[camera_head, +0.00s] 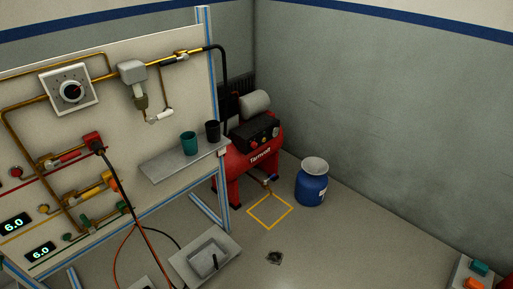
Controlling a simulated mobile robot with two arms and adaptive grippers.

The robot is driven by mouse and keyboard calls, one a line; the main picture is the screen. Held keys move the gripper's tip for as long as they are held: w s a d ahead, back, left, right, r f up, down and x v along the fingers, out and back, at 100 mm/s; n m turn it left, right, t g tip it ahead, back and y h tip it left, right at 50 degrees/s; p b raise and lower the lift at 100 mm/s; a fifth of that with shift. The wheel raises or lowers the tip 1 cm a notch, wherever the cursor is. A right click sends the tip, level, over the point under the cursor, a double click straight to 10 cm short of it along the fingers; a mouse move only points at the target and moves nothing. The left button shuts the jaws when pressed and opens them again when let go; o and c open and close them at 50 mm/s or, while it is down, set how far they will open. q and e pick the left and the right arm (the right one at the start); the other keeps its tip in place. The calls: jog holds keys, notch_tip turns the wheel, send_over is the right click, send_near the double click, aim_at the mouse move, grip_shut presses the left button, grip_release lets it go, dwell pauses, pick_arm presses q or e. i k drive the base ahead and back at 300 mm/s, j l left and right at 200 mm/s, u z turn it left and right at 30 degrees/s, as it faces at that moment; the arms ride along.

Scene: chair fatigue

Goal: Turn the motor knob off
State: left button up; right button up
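A round black knob (70,92) sits on a square white dial plate (68,78) with marks around it, on the upright panel at the upper left. A small red mark shows on the knob. A red compressor (262,158) stands on the floor beyond the panel's right end. A black control box (258,130) with small red parts is on its front; these are too small to tell apart. No label shows which of these is the motor knob, and I cannot read a knob setting. Neither of my grippers is in view.
The panel (110,85) carries pipes, coloured valves and two displays reading 6.0. A shelf (165,170) holds a teal cup (189,143) and a dark cup (213,131). Floor at right is mostly clear.

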aim_at(253, 144)
jog(key=i+l, duration=0.3)
jog(key=i+l+u, duration=0.1)
jog(key=i+l, duration=0.2)
jog(key=l, duration=0.15)
jog(key=i+l, duration=0.25)
jog(key=l, duration=0.15)
jog(key=i+l+u, duration=0.1)
jog(key=i+l, duration=0.2)
jog(key=l, duration=0.1)
